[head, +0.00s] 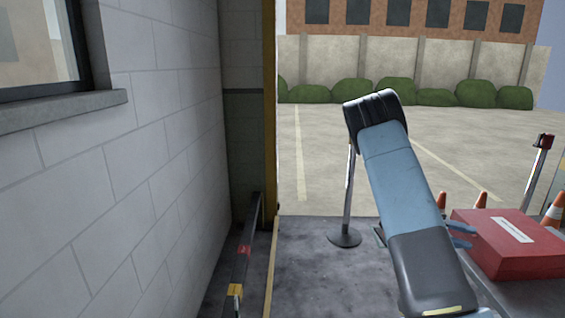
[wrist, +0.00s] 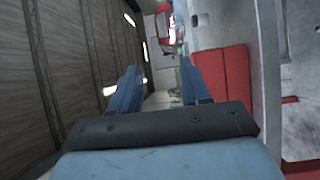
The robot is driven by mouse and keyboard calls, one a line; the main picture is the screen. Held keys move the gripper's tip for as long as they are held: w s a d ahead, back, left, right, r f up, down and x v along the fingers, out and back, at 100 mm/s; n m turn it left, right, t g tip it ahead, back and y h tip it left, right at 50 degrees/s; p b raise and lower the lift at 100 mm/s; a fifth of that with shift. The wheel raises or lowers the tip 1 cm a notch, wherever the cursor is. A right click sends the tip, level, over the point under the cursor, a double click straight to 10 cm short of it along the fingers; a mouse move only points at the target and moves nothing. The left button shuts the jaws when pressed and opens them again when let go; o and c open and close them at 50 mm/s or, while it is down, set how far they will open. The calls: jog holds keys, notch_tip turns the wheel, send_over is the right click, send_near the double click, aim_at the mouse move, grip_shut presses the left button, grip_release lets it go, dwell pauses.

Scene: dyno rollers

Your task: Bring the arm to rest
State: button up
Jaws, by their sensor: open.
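My arm, blue and black, rises at the right of centre in the head view, bent at a high elbow. My gripper (wrist: 158,68) shows in the wrist view with its two blue fingers apart and nothing between them. In the head view its blue fingertips (head: 461,235) stick out from behind my forearm, in front of the red box (head: 510,243) in the picture. I cannot tell whether they touch it. The rest of the gripper is hidden behind the forearm.
A block wall (head: 150,130) with a window sill runs along the left, with a low rail (head: 245,255) at its foot. A post (head: 347,195) stands behind my arm. Traffic cones (head: 553,210) stand at the right. The paved yard (head: 320,150) beyond the opening looks clear.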

jog(key=s+a+r+n+t+y, duration=0.3)
jog(key=s+a+r+t+y, duration=0.4)
jog(key=s+a+r, duration=0.4)
jog(key=s+a+r+n+t+y, duration=0.4)
jog(key=s+a+r+t+y, duration=0.4)
jog(key=a, duration=1.1)
jog(key=shift+s+r+t, duration=0.6)
jog(key=shift+s+r, duration=1.25)
jog(key=shift+s, duration=0.75)
